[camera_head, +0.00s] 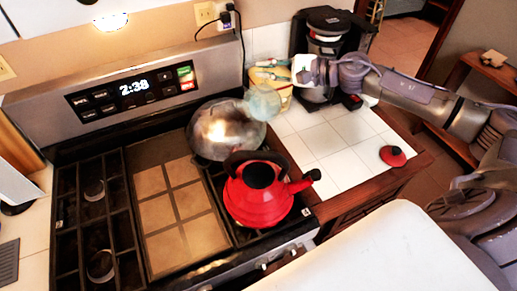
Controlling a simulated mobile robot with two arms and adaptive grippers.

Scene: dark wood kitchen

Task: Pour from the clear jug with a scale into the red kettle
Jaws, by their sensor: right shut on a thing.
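The red kettle (262,205) stands on the front right of the stove. Its black handle arches at the back, its spout points right, and its round top looks dark. My right gripper (283,72) reaches in from the right and is shut on the clear jug (262,103). The jug is held up behind the kettle, in front of the pot's right edge in the picture. It is pale and see-through, so its scale, its contents and its exact tilt cannot be made out. My left gripper is not in view.
A shiny metal pot (218,132) sits behind the kettle. A yellowish container (284,92) and a black coffee maker (328,45) stand at the back. A red lid (393,156) lies on the white tiled counter (340,165), which is otherwise mostly clear.

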